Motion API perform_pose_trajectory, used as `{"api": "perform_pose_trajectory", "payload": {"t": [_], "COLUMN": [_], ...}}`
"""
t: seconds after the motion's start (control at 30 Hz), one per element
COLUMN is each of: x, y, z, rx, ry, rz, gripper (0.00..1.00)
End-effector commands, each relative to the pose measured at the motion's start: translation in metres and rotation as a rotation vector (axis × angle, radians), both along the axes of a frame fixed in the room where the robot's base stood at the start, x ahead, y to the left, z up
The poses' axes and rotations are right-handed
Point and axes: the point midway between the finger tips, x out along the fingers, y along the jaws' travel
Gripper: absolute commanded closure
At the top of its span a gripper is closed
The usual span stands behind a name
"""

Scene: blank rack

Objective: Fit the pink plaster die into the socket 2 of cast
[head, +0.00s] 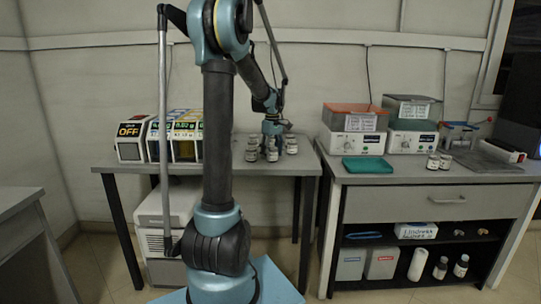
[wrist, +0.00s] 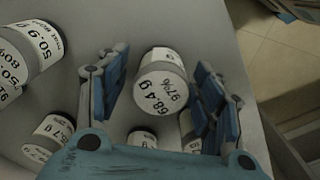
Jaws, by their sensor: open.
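I cannot make out the pink plaster die or the cast with its sockets in either view. My gripper (head: 272,128) is over the left table, among a group of small labelled jars (head: 252,152). In the wrist view my gripper (wrist: 160,88) is open, with its blue fingers on either side of a jar with a white lid marked 68.4 g and 97% (wrist: 160,75). Whether the fingers touch that jar cannot be told.
More jars crowd my gripper, one marked 50.9 g (wrist: 30,48). Display boxes (head: 132,140) stand on the left table (head: 230,167). The right bench (head: 350,177) holds a green tray (head: 367,165), white devices (head: 352,140) and two jars (head: 439,161). A gap separates table and bench.

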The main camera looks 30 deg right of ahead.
Motion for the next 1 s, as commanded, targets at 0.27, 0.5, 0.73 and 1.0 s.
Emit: {"api": "perform_pose_trajectory", "payload": {"t": [0.27,0.5,0.73,1.0], "x": [0.0,0.0,0.0,0.0], "y": [0.0,0.0,0.0,0.009], "z": [0.03,0.074,0.107,0.121], "rx": [0.0,0.0,0.0,-0.002], "ry": [0.0,0.0,0.0,-0.001], "rz": [0.0,-0.001,-0.001,-0.001], "gripper": [0.4,0.4,0.4,0.4]}}
